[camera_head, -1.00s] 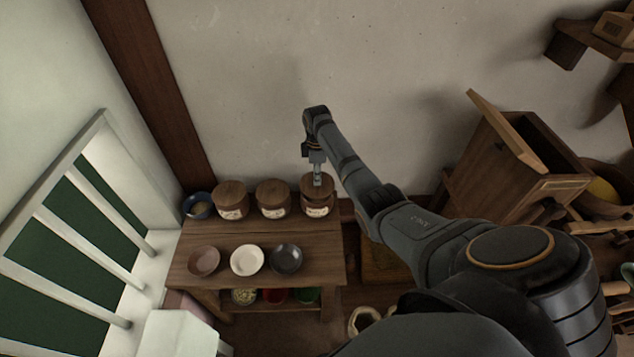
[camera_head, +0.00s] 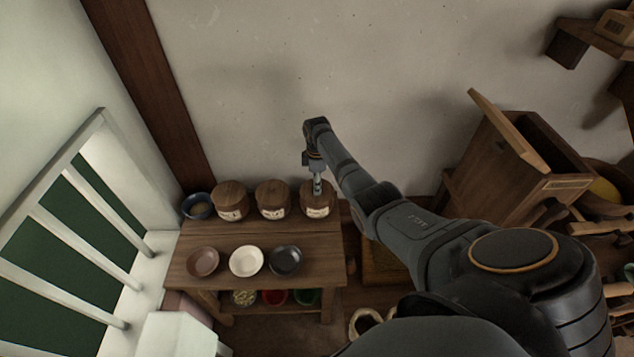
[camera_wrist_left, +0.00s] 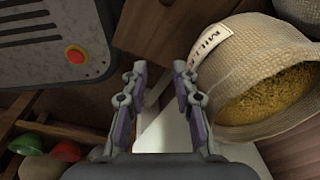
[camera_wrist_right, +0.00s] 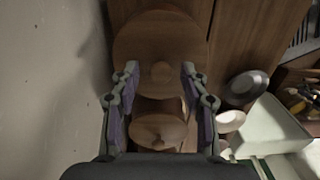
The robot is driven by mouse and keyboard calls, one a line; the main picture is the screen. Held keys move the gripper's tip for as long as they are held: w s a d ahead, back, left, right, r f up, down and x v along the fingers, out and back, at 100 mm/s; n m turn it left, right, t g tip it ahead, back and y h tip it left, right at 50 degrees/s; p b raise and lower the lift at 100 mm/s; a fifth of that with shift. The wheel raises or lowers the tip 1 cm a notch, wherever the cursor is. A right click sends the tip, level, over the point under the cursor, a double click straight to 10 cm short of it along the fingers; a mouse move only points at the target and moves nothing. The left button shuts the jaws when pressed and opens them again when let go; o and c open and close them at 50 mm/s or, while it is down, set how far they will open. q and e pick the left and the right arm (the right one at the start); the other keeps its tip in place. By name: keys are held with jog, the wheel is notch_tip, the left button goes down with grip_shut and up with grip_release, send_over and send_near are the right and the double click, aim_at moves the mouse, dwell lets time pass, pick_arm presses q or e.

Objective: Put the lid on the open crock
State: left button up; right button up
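Three round brown crocks with wooden lids stand in a row at the back of the small table. The rightmost crock (camera_head: 318,211) has its lid (camera_head: 317,193) on top, looking level and seated like its neighbours. My right gripper (camera_head: 317,188) is just above this lid. In the right wrist view the lid (camera_wrist_right: 160,32) has a round knob that shows between the fingertips of my right gripper (camera_wrist_right: 159,70), with gaps on both sides. My left gripper (camera_wrist_left: 159,72) is open and empty in the left wrist view, outside the head view.
The middle crock (camera_head: 273,200) and left crock (camera_head: 230,201) stand close by, with a blue bowl (camera_head: 197,206) beside them. Three small bowls, one white (camera_head: 246,261), sit in front. A millet sack (camera_wrist_left: 262,75) is near my left gripper. The wall is close behind.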

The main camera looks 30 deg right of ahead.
jog(key=shift+r, duration=0.2)
notch_tip(320, 180, up, 12)
jog(key=shift+p, duration=0.4)
jog(key=shift+s, duration=0.1)
dwell(0.4)
